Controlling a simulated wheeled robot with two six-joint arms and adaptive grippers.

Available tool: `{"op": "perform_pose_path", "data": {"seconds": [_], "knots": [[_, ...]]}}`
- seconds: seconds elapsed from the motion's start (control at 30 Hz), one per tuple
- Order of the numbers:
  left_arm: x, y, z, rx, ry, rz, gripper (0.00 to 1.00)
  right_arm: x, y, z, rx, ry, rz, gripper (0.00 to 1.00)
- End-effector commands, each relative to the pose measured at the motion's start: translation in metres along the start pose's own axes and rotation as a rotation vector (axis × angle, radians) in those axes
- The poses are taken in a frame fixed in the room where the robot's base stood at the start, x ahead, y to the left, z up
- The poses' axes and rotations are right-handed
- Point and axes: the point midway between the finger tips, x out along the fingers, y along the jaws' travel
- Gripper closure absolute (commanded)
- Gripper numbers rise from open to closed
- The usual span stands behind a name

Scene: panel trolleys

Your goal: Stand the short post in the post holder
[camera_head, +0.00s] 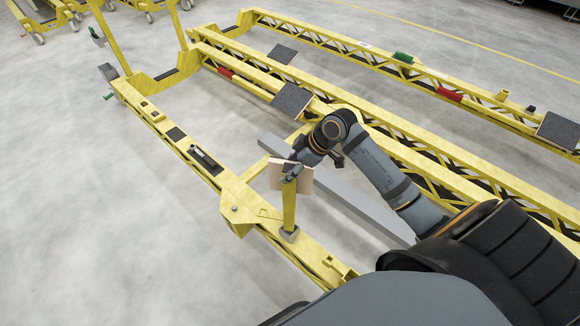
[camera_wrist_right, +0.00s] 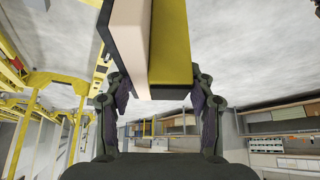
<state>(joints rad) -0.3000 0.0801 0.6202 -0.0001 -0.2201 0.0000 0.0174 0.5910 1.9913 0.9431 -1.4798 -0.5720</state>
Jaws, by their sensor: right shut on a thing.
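The short post (camera_head: 289,207) is yellow, with a pale pad with a dark backing (camera_head: 305,180) at its upper end. It looks near upright over the trolley's near yellow beam. My right gripper (camera_head: 292,172) is shut on the post's upper part. In the right wrist view the post (camera_wrist_right: 170,45) and its pale pad (camera_wrist_right: 130,40) sit between the fingers of my right gripper (camera_wrist_right: 160,88). A small grey block (camera_head: 289,234), apparently the post holder, shows at the post's lower end on the beam. I cannot tell whether the post is seated in it. My left gripper is out of view.
The yellow trolley's near beam (camera_head: 185,148) carries small fittings. A grey bar (camera_head: 340,190) lies beneath my right forearm. Long yellow truss beams (camera_head: 430,150) with dark pads (camera_head: 292,101) run behind. Taller yellow posts (camera_head: 108,40) stand at the far left. The floor at left is clear.

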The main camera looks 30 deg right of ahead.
Motion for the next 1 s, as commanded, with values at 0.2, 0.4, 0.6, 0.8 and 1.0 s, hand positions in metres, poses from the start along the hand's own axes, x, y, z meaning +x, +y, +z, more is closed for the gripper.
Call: {"op": "perform_pose_path", "data": {"seconds": [0.2, 0.4, 0.6, 0.8, 1.0], "knots": [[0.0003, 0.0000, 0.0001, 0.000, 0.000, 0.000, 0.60, -0.0004, 0.0001, -0.0012, -0.002, 0.003, 0.001, 0.89], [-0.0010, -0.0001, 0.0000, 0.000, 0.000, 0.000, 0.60, -0.0008, 0.0001, -0.0018, -0.001, 0.004, 0.001, 0.89], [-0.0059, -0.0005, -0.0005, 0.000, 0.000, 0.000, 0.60, -0.0008, 0.0000, -0.0032, 0.000, 0.004, 0.000, 0.89], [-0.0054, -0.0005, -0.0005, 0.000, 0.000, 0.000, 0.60, 0.0003, 0.0002, -0.0025, -0.001, 0.004, 0.001, 0.89], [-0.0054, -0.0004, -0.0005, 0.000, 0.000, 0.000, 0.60, 0.0003, 0.0002, -0.0025, -0.001, 0.004, 0.001, 0.89]]}}
